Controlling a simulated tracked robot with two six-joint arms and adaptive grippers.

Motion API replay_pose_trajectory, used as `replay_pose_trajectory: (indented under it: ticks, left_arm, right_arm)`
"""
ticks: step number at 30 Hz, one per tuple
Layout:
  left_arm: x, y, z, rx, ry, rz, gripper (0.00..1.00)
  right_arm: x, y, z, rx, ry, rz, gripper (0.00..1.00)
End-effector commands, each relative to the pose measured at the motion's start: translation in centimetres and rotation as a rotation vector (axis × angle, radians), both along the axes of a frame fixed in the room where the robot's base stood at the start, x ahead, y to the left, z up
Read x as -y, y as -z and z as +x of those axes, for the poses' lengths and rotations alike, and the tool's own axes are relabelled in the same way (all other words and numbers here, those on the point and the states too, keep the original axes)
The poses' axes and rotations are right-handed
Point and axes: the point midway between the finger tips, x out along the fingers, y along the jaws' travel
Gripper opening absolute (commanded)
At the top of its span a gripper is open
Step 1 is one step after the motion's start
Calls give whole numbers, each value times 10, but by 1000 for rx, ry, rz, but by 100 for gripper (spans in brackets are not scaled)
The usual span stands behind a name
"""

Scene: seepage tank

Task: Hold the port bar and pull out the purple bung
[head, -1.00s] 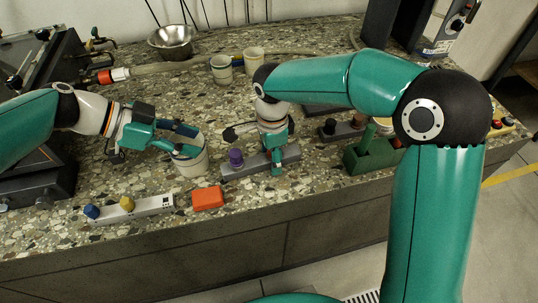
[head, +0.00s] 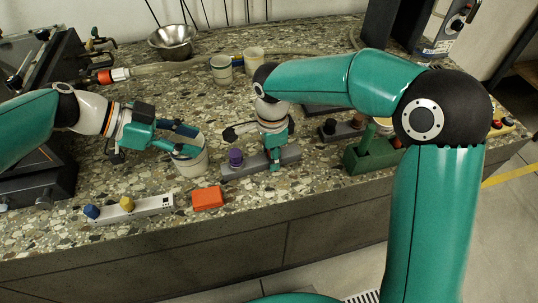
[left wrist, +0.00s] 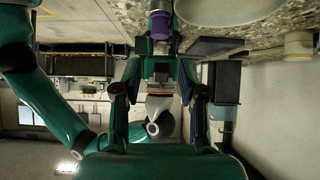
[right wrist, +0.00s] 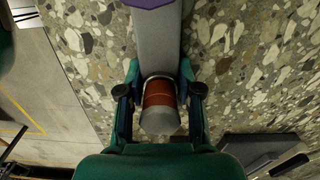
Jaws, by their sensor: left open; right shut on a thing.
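The port bar (head: 291,154) is a grey bar lying on the speckled bench. The purple bung (head: 236,157) stands near its left end and also shows at the top of the left wrist view (left wrist: 160,25). My right gripper (head: 275,155) is shut across the bar, right of the purple bung. In the right wrist view its fingers press the bar's sides (right wrist: 158,45), with a red-brown and grey plug (right wrist: 159,105) between them. My left gripper (head: 193,142) is open and empty above a pale cup, left of the purple bung and apart from it.
The pale cup (head: 190,165) stands below my left gripper. An orange block (head: 207,198) and a light bar with blue and yellow plugs (head: 150,206) lie in front. A green holder (head: 372,153) stands at right. Two cups (head: 221,69) and a metal bowl (head: 171,41) are behind.

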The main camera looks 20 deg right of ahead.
Motion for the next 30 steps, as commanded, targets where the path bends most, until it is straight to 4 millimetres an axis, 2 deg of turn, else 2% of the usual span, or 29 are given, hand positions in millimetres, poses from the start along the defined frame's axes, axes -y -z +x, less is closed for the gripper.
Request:
replay_pose_trajectory:
  ticks: [13, 16, 20, 26, 30]
  left_arm:
    - [0, 0, 0, 0, 0, 0, 42]
    - [0, 0, 0, 4, 3, 5, 58]
    - [2, 1, -2, 44, 32, 51, 58]
    - [5, 3, -4, 231, 166, 251, 58]
    - [14, -4, -3, 449, 334, 455, 58]
  right_arm:
    - [0, 0, 0, 1, 0, 0, 0]
    - [0, 0, 0, 1, 0, 0, 0]
    - [0, 0, 0, 1, 0, 0, 0]
    - [0, 0, 0, 1, 0, 0, 0]
    - [0, 0, 0, 1, 0, 0, 0]
